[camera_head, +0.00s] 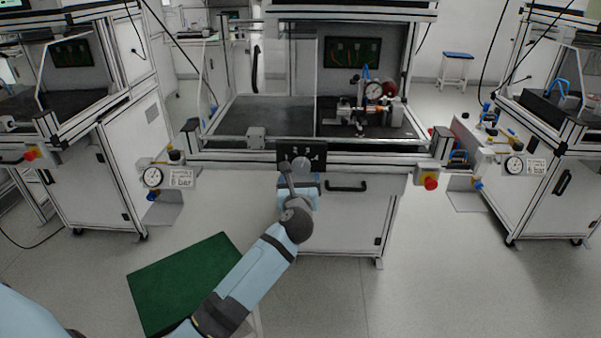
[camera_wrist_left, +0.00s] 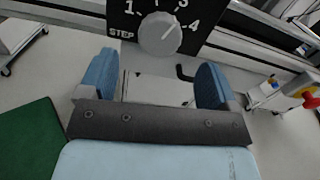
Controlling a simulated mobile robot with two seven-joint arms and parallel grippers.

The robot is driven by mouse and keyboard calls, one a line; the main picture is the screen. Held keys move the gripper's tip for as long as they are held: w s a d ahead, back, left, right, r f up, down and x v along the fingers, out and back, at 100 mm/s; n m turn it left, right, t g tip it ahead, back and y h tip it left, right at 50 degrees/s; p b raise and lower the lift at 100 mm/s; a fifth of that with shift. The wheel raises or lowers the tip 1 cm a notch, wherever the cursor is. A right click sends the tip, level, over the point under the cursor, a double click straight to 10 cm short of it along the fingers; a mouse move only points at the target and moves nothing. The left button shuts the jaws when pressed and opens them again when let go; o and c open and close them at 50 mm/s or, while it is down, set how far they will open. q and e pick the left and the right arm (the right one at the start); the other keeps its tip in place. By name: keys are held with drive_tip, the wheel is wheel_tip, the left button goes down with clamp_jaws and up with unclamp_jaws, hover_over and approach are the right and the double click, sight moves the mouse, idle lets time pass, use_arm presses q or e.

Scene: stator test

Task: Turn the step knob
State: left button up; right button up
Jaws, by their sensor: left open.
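The step knob (camera_wrist_left: 160,34) is a round grey dial on a black panel (camera_wrist_left: 125,28) marked STEP, with the numerals 1, 3 and 4 readable. A thin line on the knob slants to the upper right; its exact setting is hard to tell. In the head view the knob (camera_head: 302,165) shows on the black panel (camera_head: 286,156) at the front of the middle station. My left gripper (camera_wrist_left: 159,62) is open and empty, with its blue fingers spread below the knob and apart from it. In the head view, the left gripper (camera_head: 298,183) is just in front of the panel. My right gripper is not in view.
A black handle (camera_head: 347,187) is right of the panel, and a red button (camera_head: 430,183) sits at the station's right corner. A gauge (camera_head: 153,177) is at its left. A green-topped stool (camera_head: 180,275) stands below my left arm. Other stations flank the middle one.

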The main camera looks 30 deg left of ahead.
sight(301, 168)
use_arm(q)
drive_tip(key=b+x, duration=0.1)
drive_tip(key=x, duration=0.4)
drive_tip(key=shift+w, duration=0.1)
drive_tip(key=shift+w+a, duration=0.2)
drive_tip(key=shift+w, duration=0.1)
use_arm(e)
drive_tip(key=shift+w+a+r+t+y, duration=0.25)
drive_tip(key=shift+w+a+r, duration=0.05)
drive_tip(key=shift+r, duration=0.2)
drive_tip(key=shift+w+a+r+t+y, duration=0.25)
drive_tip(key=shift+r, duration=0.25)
